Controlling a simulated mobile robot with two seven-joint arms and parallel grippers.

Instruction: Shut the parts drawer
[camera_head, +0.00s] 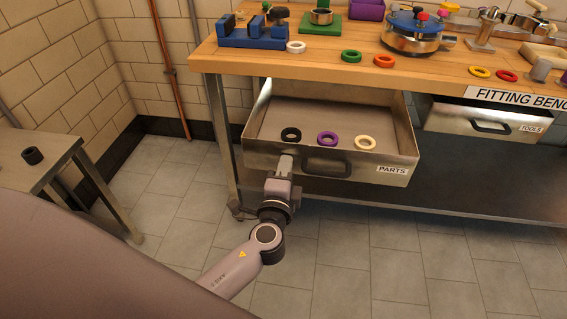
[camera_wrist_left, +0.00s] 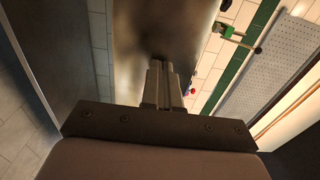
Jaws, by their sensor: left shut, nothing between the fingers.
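The parts drawer (camera_head: 256,163) is pulled out from under the bench, with a dark handle (camera_head: 327,167) and a PARTS label on its front. A black ring (camera_head: 291,134), a purple ring (camera_head: 327,138) and a cream ring (camera_head: 365,142) lie inside near the front wall. My left gripper (camera_head: 286,163) is shut and empty at the drawer front, left of the handle. In the left wrist view its fingertips (camera_wrist_left: 160,62) meet or nearly meet a metal surface; I cannot tell whether they touch. My right gripper is not in view.
The wooden bench top (camera_head: 330,66) overhangs the drawer and carries rings, a blue fixture (camera_head: 255,36) and a lidded pot (camera_head: 412,34). A closed-looking tools drawer (camera_head: 460,121) is at right. A small side table (camera_head: 20,165) stands at left. The tiled floor in front is clear.

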